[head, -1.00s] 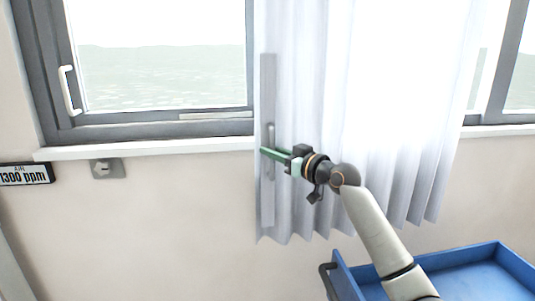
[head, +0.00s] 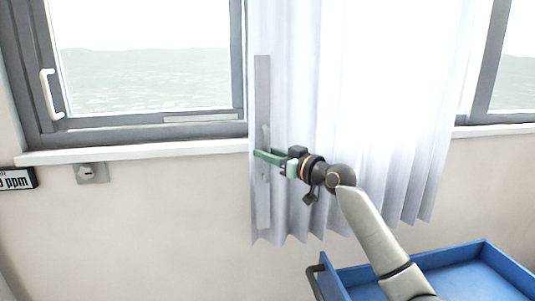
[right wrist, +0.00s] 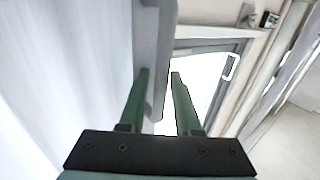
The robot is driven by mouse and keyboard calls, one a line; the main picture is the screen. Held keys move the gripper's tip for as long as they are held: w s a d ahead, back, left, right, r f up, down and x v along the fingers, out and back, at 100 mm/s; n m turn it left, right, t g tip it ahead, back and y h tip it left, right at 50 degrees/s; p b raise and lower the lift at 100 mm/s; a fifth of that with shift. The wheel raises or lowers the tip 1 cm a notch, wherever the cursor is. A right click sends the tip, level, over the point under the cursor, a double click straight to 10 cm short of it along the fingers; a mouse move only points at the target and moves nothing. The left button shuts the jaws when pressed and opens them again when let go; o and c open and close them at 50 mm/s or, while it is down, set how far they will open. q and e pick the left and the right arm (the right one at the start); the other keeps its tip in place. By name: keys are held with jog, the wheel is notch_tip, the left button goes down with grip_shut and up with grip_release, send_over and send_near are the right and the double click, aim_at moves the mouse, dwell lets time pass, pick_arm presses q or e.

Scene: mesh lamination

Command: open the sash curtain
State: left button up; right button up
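The white sash curtain (head: 375,90) hangs in folds over the middle of the window. A grey vertical strip (head: 263,80) runs down its left edge and bears a slim handle (head: 266,133). My right gripper (head: 257,154) crosses the strip at the handle, its green fingers pointing left. In the right wrist view my right gripper (right wrist: 158,75) has its fingers apart, with bright window showing between them. The grey strip (right wrist: 165,50) is by the left finger there; contact with the handle cannot be told. My left gripper is not in view.
A window pane (head: 145,80) in a grey frame is uncovered at left, above a white sill (head: 140,150). A blue cart (head: 440,262) with a dark handle stands at lower right, beneath my right arm. A small wall box (head: 92,173) is below the sill.

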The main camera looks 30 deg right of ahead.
pick_arm(q)
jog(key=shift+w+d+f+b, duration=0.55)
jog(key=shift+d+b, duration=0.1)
jog(key=shift+b, duration=0.55)
pick_arm(e)
jog(key=v, duration=1.2)
jog(key=shift+s, duration=0.3)
